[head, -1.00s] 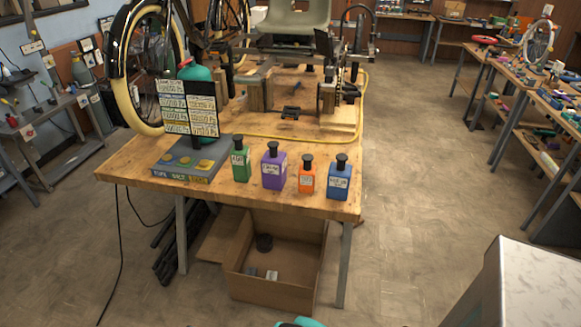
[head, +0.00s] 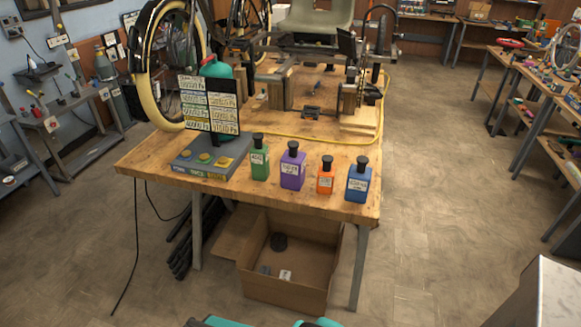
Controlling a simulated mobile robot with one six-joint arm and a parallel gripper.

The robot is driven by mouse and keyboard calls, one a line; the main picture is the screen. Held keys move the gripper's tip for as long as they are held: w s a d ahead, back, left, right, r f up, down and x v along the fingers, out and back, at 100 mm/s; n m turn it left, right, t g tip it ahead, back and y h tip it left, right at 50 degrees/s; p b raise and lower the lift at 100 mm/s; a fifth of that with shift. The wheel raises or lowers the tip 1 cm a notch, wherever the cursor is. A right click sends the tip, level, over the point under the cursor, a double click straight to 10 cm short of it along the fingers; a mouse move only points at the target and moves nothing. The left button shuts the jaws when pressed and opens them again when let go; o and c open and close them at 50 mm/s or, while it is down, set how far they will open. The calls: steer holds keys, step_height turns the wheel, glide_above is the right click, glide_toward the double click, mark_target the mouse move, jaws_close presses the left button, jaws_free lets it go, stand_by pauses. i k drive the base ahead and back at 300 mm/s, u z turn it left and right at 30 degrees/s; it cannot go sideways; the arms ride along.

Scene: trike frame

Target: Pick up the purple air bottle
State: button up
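The purple air bottle (head: 292,170) stands upright near the front edge of the wooden workbench (head: 150,160). It has a black cap and a white label. A green bottle (head: 260,160) stands to its left. A smaller orange bottle (head: 325,178) and a blue bottle (head: 358,182) stand to its right. The bottles stand apart with small gaps between them. Teal parts, apparently of my own arm, show at the bottom edge of the head view. My gripper's fingers cannot be made out, and nothing touches the purple bottle.
A grey box with several yellow and green buttons (head: 204,158) and a chart board (head: 208,105) stand left of the bottles. A yellow hose and trike parts lie behind. An open cardboard box (head: 290,295) sits below the bench. A pale cabinet (head: 555,295) stands at lower right.

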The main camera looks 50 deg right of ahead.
mark_target(293, 162)
steer(key=u, duration=0.05)
steer(key=i, duration=0.95)
steer(key=z, duration=0.05)
